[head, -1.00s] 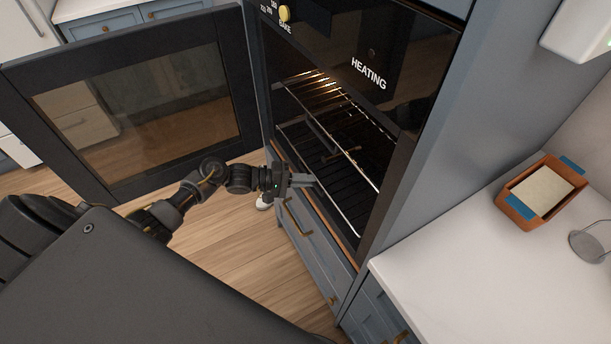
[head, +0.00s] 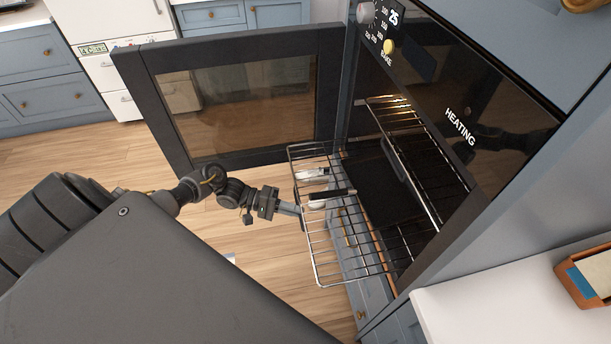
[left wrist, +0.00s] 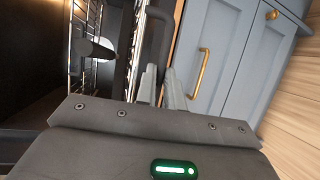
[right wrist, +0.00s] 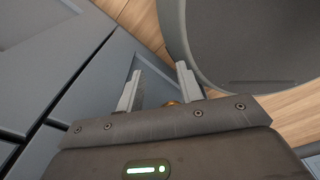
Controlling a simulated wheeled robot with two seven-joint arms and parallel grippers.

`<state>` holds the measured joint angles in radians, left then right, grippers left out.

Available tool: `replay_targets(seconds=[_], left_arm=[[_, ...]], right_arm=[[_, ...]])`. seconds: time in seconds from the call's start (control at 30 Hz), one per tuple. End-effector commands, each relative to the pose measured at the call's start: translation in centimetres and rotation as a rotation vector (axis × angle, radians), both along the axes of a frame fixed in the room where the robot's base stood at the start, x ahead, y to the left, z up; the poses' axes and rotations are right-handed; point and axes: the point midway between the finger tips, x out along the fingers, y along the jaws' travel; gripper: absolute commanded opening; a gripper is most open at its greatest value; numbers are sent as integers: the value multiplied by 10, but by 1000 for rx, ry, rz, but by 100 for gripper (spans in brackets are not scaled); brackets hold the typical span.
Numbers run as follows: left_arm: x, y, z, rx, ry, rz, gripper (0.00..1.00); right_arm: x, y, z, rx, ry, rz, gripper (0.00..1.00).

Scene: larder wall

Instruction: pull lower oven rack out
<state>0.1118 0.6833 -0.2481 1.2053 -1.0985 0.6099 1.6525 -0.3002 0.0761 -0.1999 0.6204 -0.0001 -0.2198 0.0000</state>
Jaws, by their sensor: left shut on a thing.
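The oven door is open, and the lower rack (head: 322,253), a silver wire grid, sticks well out of the oven. The upper rack (head: 418,158) sits inside the cavity. My left gripper (head: 299,211) is at the front edge of the lower rack, shut on it; the exact grip is hard to see. In the left wrist view my left gripper's fingers (left wrist: 163,85) are close together at a dark bar (left wrist: 158,35), beside the rack wires. My right gripper (right wrist: 160,88) is open and empty in the right wrist view, in front of blue-grey panels.
The glass oven door (head: 240,100) stands open behind my left arm. Blue drawers (head: 368,300) lie under the oven. A white counter (head: 480,310) with an orange dish (head: 578,285) is at the right. Wooden floor (head: 250,235) is clear in front of the rack.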

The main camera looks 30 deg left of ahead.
Motion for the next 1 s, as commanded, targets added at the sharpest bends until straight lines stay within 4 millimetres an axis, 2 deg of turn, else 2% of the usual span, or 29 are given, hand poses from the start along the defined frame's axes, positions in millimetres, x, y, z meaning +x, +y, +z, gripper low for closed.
replay_targets(seconds=[0.2,0.6,0.63,0.67,1.0], left_arm=[[-10,11,0,2,1,2,0],[-12,13,-1,2,1,5,0],[-12,13,-1,2,1,5,14],[-12,13,-1,2,1,5,18],[-13,15,0,1,1,5,19]], right_arm=[[0,-1,3,-1,1,1,36],[0,-5,3,-6,1,3,36],[0,-5,3,-7,1,2,36],[0,-5,3,-7,1,2,36],[0,-5,2,-7,1,2,36]])
